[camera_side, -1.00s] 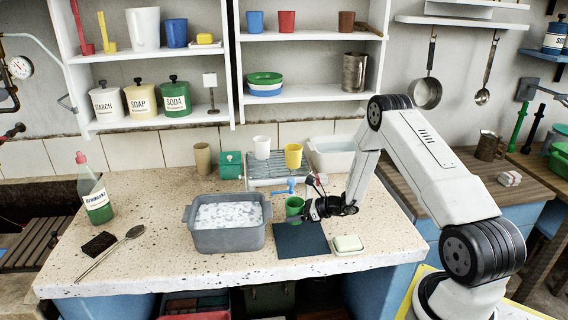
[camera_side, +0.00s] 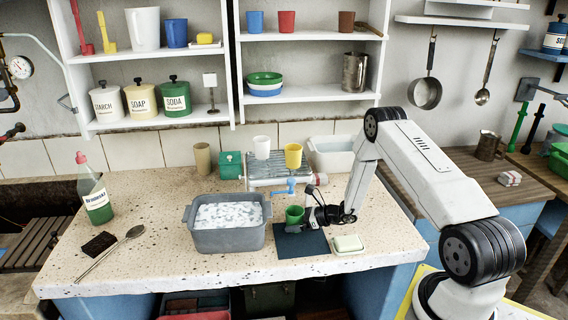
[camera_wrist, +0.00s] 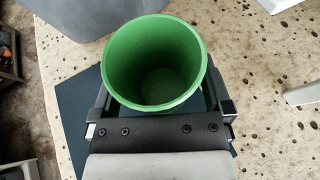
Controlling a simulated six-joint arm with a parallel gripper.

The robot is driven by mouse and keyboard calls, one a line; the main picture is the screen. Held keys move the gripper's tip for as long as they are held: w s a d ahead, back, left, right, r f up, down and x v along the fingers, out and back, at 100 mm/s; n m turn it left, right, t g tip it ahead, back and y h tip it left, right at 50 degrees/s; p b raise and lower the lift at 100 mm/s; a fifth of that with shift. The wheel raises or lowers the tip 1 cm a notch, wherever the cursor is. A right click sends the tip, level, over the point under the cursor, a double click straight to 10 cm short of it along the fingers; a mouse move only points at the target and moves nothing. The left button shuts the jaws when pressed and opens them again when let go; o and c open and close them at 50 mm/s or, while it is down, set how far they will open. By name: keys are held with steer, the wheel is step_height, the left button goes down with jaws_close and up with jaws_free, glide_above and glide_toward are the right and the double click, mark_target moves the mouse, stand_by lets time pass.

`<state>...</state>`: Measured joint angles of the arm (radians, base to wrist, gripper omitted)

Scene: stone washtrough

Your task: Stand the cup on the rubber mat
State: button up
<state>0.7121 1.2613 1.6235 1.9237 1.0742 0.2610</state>
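A green cup (camera_side: 294,215) is between the fingers of my gripper (camera_side: 302,219). In the wrist view the cup (camera_wrist: 154,62) is upright and looks empty, with one finger on each side of it. The dark blue rubber mat (camera_side: 300,245) lies flat on the stone top. The cup is over the back part of the mat; I cannot tell whether its base touches it. In the wrist view part of the mat (camera_wrist: 78,122) shows beneath and left of the cup.
A grey basin of suds (camera_side: 228,236) stands just left of the mat. A soap dish (camera_side: 348,244) is at its right. Behind are a rack (camera_side: 280,181) with a white and a yellow cup, and a blue-handled tap (camera_side: 290,187).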

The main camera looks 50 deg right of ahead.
steer(key=shift+r, duration=0.1)
steer(key=shift+s+d+r, duration=0.2)
steer(key=shift+s+d, duration=0.05)
steer(key=shift+s, duration=0.15)
steer(key=v, duration=1.1)
stand_by(0.3)
steer(key=s+a+r+n+g+h, duration=0.1)
steer(key=s+a+r+n+g, duration=0.2)
steer(key=a+r+n, duration=0.2)
steer(key=s+a+r+n+g+h, duration=0.2)
steer(key=a+r+n, duration=0.3)
steer(key=a+n, duration=0.7)
steer(key=s+a+r+n+g+h, duration=0.2)
steer(key=s+a+r+n+g, duration=0.2)
steer(key=a+n, duration=0.4)
steer(key=n, duration=0.6)
steer(key=shift+a+r+n+g, duration=0.3)
steer(key=shift+a+r+g, duration=0.1)
